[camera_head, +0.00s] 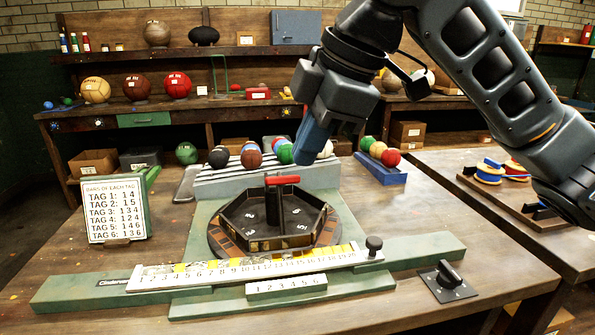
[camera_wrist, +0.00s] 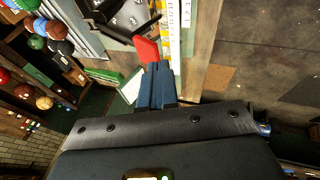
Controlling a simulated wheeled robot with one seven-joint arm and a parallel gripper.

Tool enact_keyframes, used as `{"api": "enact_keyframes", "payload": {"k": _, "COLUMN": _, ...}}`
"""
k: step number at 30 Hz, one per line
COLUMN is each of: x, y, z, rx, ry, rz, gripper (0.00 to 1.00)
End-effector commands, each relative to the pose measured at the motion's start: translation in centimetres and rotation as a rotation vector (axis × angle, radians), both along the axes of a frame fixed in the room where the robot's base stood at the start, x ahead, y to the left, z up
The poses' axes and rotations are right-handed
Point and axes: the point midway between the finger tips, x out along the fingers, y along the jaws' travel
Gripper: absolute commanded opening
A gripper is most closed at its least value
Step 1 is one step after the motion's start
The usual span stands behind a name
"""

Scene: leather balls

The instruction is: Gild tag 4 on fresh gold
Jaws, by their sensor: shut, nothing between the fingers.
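My gripper (camera_head: 308,155) is shut and empty, its blue fingers pointing down above and behind the red T-handle (camera_head: 282,180). In the wrist view the shut fingers (camera_wrist: 153,70) overlap the red handle (camera_wrist: 147,50); I cannot tell whether they touch it. The handle stands at a dark six-sided numbered tray (camera_head: 248,232) on a round base. A numbered strip (camera_head: 210,274) with white and gold patches runs in front. A smaller block (camera_head: 286,287) reads 1 to 6. The card (camera_head: 113,210) at left lists TAG 4: 1 2 4.
A black knob (camera_head: 374,243) stands at the strip's right end. A black handled piece on a plate (camera_head: 447,280) lies front right. Coloured balls sit on a striped rack (camera_head: 225,178) behind and on a blue stand (camera_head: 381,172). Bare table lies at front left.

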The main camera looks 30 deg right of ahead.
Motion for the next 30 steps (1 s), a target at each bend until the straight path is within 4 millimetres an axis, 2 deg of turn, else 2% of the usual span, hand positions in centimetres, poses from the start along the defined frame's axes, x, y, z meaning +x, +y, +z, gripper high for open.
{"api": "enact_keyframes", "payload": {"k": 3, "x": -0.5, "y": -0.2, "z": 1.5, "rx": -0.001, "ry": -0.002, "rz": 0.0, "gripper": 0.0}}
{"api": "enact_keyframes", "payload": {"k": 8, "x": -0.8, "y": -0.4, "z": 2.2, "rx": 0.0, "ry": -0.002, "rz": 0.001, "gripper": 0.0}}
{"api": "enact_keyframes", "payload": {"k": 30, "x": -0.8, "y": -0.5, "z": 2.3, "rx": 0.0, "ry": -0.002, "rz": 0.001, "gripper": 0.0}}
